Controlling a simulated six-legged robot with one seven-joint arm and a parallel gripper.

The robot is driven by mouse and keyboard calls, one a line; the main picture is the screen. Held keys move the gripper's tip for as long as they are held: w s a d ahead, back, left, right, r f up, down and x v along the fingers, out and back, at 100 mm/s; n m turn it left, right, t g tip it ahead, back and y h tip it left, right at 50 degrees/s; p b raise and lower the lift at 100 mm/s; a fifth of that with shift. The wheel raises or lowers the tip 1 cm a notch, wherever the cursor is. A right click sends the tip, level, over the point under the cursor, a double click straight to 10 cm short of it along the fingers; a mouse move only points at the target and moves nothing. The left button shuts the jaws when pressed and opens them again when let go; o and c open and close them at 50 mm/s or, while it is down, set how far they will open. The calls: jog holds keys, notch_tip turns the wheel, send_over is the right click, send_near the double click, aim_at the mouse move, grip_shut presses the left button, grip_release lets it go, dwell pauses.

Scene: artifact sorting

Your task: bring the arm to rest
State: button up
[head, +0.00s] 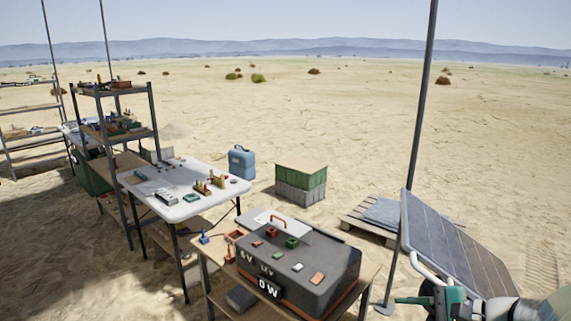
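Part of my arm shows at the lower right edge of the head view, with grey rounded links and a teal-green part at its end. My gripper (440,301) seems to be this teal part, with a narrow green piece pointing left. It is cut off by the bottom edge, so I cannot make out two fingers or whether it holds anything. It appears in front of the solar panel, to the right of the near table.
A dark case (330,262) with small coloured blocks lies on the near wooden table (222,282). A white table (160,207) with small parts stands behind, left. A solar panel (455,245) leans by a pole (420,110). Crates (301,196) and a blue canister (242,163) stand on open sand.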

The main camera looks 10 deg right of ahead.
jog(key=s+a+r+n+g+h, duration=0.1)
jog(key=s+a+n+g+h, duration=0.1)
jog(key=a+n, duration=0.6)
jog(key=s+a+r+n+g+h, duration=0.1)
jog(key=s+a+r+n+h, duration=0.1)
jog(key=s+a+n+h, duration=0.3)
jog(key=a+n+h, duration=0.1)
jog(key=a+n, duration=0.2)
jog(key=a, duration=0.1)
jog(key=shift+g, duration=0.4)
